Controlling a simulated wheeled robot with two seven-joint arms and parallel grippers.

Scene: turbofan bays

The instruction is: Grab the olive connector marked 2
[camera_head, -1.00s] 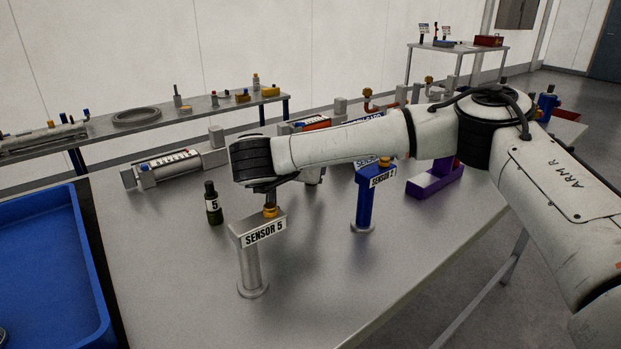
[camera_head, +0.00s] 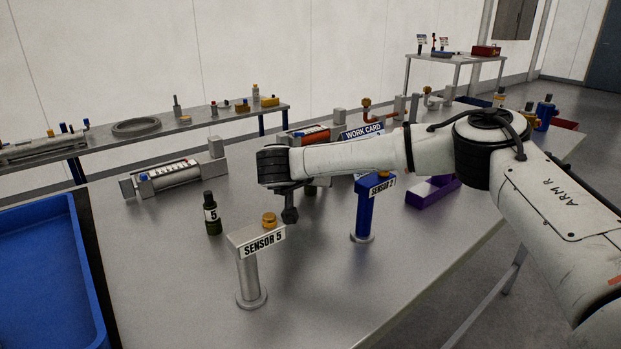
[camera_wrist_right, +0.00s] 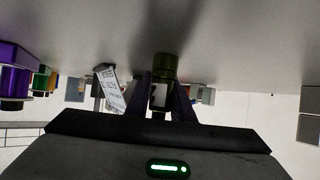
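An olive connector (camera_wrist_right: 163,68) stands on the table in the right wrist view, which shows the table at the top. A pale label on it shows between my fingers; its number is too small to read surely. My right gripper (camera_wrist_right: 164,102) is open, with one finger on each side of the line to this connector; I cannot tell whether they touch it. In the head view my right gripper (camera_head: 290,214) points down over the table, and the connector behind it is mostly hidden. Another dark olive connector (camera_head: 212,214), marked 5, stands further left. My left gripper is not in view.
The grey SENSOR 5 post (camera_head: 250,275) and blue SENSOR 2 post (camera_head: 364,215) stand near my right gripper. A purple stand (camera_head: 432,192) is to the right, a WORK CARD sign (camera_head: 362,131) behind. A blue tray (camera_head: 85,235) lies left.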

